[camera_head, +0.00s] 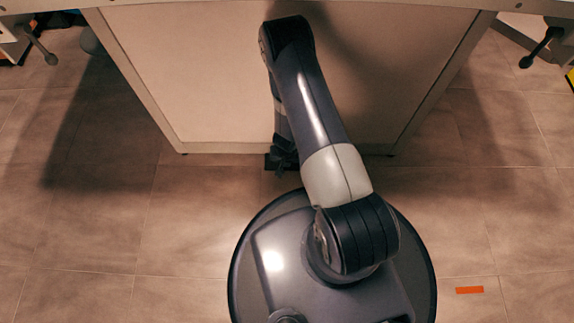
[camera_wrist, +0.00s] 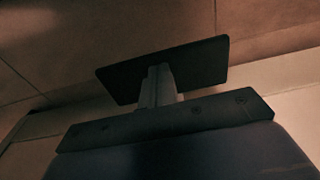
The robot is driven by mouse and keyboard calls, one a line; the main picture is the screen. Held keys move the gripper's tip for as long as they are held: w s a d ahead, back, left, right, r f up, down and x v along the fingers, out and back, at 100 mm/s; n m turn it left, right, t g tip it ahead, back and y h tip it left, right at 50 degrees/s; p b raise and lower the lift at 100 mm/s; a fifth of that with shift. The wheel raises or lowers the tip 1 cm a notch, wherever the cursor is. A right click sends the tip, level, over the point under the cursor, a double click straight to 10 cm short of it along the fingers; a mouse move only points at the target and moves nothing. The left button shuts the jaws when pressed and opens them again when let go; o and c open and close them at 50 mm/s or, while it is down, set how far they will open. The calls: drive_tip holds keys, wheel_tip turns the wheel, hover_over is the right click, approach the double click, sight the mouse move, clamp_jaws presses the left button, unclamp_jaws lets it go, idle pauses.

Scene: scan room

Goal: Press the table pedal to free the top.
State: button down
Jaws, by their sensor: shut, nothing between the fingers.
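The table pedal is a flat dark plate (camera_wrist: 205,62) in the wrist view, low over the tiled floor. In the head view a small dark bit of it (camera_head: 269,162) shows at the foot of the table's pale panel. My gripper (camera_wrist: 158,72) is shut and empty. Its grey fingers overlap the middle of the pedal plate in the wrist view. I cannot tell whether the fingertips touch it. In the head view my gripper (camera_head: 281,168) is small and dark beside the pedal, pointing down, partly hidden by my arm.
The table's pale front panel (camera_head: 190,75) stands right behind my arm, with the table top edge (camera_head: 400,4) above. Dark levers (camera_head: 540,48) hang at the upper right and upper left (camera_head: 38,44). An orange floor mark (camera_head: 469,290) lies lower right. Floor at both sides is clear.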

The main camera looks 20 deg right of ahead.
wheel_tip(320, 180, down, 4)
drive_tip(key=b, duration=0.3)
drive_tip(key=shift+r, duration=0.35)
drive_tip(key=shift+s, duration=0.1)
drive_tip(key=s, duration=0.1)
drive_tip(key=s+b, duration=0.1)
drive_tip(key=s+a+r, duration=0.1)
idle(0.3)
drive_tip(key=shift+w+r, duration=0.1)
